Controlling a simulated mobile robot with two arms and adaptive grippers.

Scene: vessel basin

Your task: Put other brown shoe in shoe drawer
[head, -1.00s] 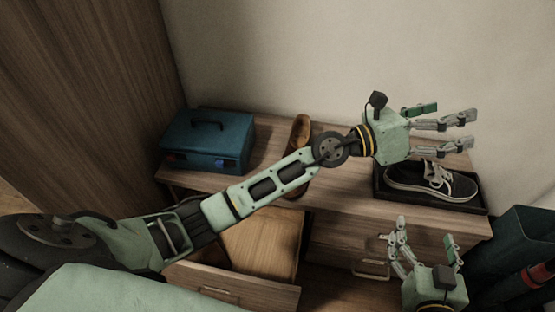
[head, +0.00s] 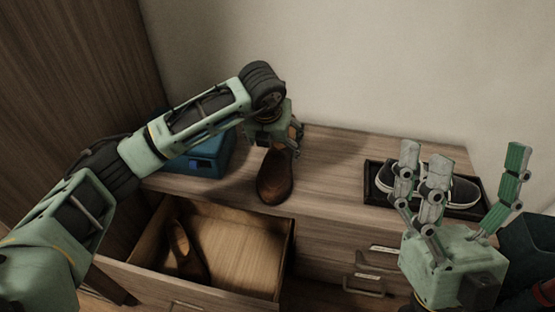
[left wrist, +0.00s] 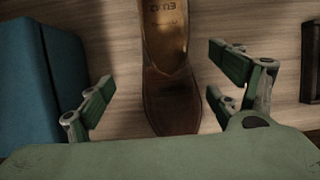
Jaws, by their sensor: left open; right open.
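A brown shoe (head: 274,176) stands on the cabinet top (head: 330,180), its toe toward the front edge. My left gripper (head: 284,138) is over its heel end and open. In the left wrist view the shoe (left wrist: 170,85) lies between the spread fingers (left wrist: 170,85), with a gap on each side. Another brown shoe (head: 184,252) lies in the open drawer (head: 284,250) at the left of the cabinet. My right gripper (head: 465,195) is open and empty, fingers up, in front of the cabinet's right side.
A blue box (head: 205,158) stands left of the shoe on the cabinet top. A dark tray (head: 372,190) with black-and-white sneakers (head: 462,192) sits at the right. The drawer's right part is bare. A dark bin (head: 530,245) stands at lower right.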

